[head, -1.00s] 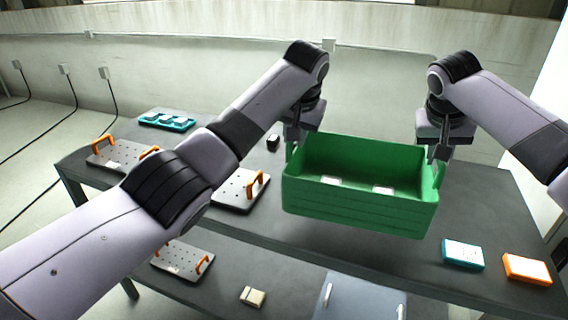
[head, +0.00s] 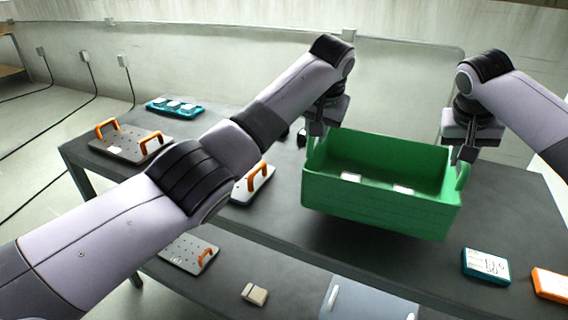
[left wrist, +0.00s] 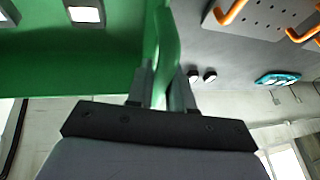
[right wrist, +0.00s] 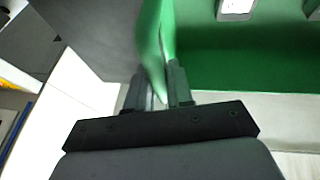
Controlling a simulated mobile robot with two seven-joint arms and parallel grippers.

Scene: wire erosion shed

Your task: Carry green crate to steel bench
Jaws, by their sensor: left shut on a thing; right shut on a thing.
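The green crate (head: 380,205) is held level above a dark grey table (head: 270,225). Two small white-topped items (head: 351,177) lie on its floor. My left gripper (head: 312,137) is shut on the crate's left end; the left wrist view shows its fingers (left wrist: 160,88) around the green rim. My right gripper (head: 464,165) is shut on the crate's right end; the right wrist view shows its fingers (right wrist: 158,88) around that rim. I cannot tell whether this dark table is the steel bench.
Perforated plates with orange handles (head: 131,143) and a teal tray (head: 174,107) are at the table's left. A teal box (head: 486,266) and an orange box (head: 551,284) lie at the front right. A beige block (head: 254,294) is on a lower shelf. Cables hang on the wall.

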